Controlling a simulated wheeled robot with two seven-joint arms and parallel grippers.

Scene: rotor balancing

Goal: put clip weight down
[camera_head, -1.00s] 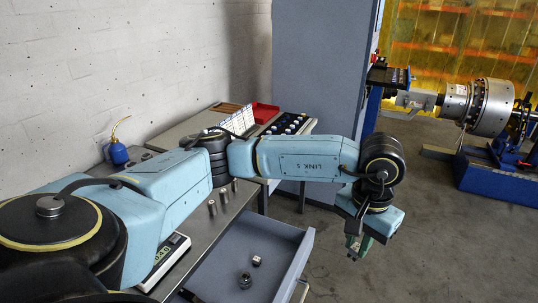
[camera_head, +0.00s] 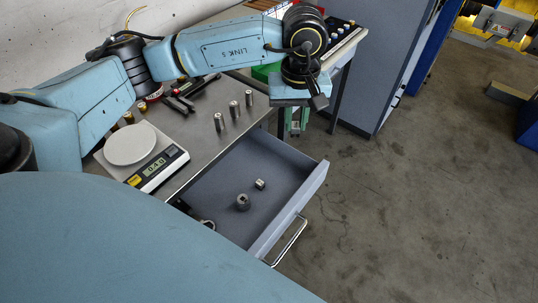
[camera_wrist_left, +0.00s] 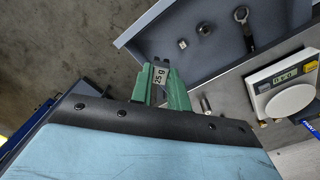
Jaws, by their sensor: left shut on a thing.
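My left gripper (camera_head: 296,122) has green fingers pointing down, just beyond the far corner of the open drawer (camera_head: 290,158). In the left wrist view the left gripper (camera_wrist_left: 161,84) is shut on a small grey clip weight (camera_wrist_left: 159,75) marked "25 g". In the head view I cannot make out the weight between the fingers. The gripper is apart from the drawer, which also shows in the left wrist view (camera_wrist_left: 218,60). My right gripper is not in view.
The drawer holds two small metal pieces (camera_head: 242,202) (camera_head: 260,184) and a partly hidden ring-ended tool. A scale (camera_head: 147,160) with a round white pan sits on the bench (camera_head: 200,150). Several metal cylinders (camera_head: 234,109) stand near the bench edge.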

